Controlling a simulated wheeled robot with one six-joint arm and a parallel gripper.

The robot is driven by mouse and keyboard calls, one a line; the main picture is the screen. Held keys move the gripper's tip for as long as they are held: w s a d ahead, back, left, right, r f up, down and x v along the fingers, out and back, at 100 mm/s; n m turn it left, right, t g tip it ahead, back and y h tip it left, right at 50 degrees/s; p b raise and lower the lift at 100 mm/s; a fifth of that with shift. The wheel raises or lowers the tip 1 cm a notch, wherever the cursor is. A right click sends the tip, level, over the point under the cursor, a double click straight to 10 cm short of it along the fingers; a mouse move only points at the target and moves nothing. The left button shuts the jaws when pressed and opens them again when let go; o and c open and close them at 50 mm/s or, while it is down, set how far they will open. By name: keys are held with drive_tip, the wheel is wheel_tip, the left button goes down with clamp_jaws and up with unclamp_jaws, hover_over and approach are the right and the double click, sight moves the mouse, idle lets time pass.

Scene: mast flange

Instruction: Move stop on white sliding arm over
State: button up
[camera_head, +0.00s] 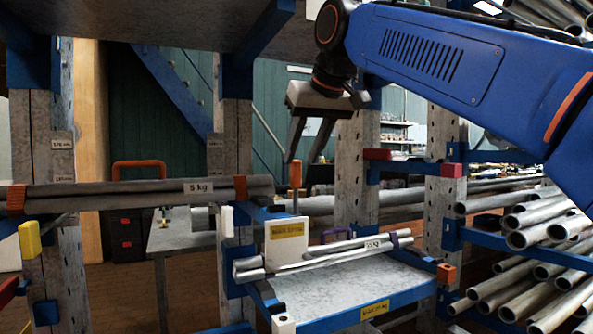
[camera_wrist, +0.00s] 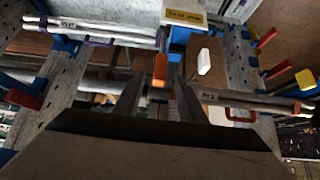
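An upright orange peg (camera_head: 295,173) stands above a white plate with a yellow label (camera_head: 287,242), beside the blue shelf arm. I cannot tell whether this peg is the stop. In the wrist view the orange peg (camera_wrist: 159,70) shows between the open fingers (camera_wrist: 160,85); contact cannot be judged. A white end cap (camera_head: 227,220) sits left of the plate and also shows in the wrist view (camera_wrist: 204,62). Another white cap (camera_head: 283,324) is at the lower edge.
Grey pipes labelled 5 kg (camera_head: 150,193) lie left of the peg, with orange bands. Light pipes (camera_head: 330,254) lie across the shelf tray (camera_head: 340,292) on the right. Yellow (camera_head: 29,240), red (camera_head: 452,170) and orange (camera_head: 447,273) caps stick out nearby. Stacked pipes fill the far right.

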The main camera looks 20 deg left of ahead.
drive_tip(key=v, duration=0.6)
drive_tip(key=shift+d+r, duration=0.2)
drive_tip(key=shift+s, duration=0.1)
drive_tip(key=w+d+f+m+h, duration=0.1)
drive_tip(key=d+f+m, duration=0.1)
drive_tip(key=d+f, duration=0.6)
drive_tip(key=d+f+m+h, duration=0.1)
drive_tip(key=d+f, duration=0.4)
drive_tip(key=d, duration=0.8)
drive_tip(key=w+d+f+m+h, duration=0.1)
drive_tip(key=d+f+m, duration=0.1)
drive_tip(key=d+f, duration=0.6)
drive_tip(key=s+d+f+m+h, duration=0.1)
drive_tip(key=s+d+f, duration=0.5)
drive_tip(key=f, duration=0.4)
drive_tip(key=s+d+f+m+h, duration=0.1)
drive_tip(key=s+d+f+m, duration=0.1)
drive_tip(key=s+d+f, duration=0.5)
drive_tip(key=s+d+f+m, duration=0.2)
drive_tip(key=s+d+f, duration=0.5)
drive_tip(key=f, duration=0.8)
drive_tip(key=shift+d+h, duration=0.4)
drive_tip(key=shift+d, duration=0.85)
drive_tip(key=shift+s, duration=0.1)
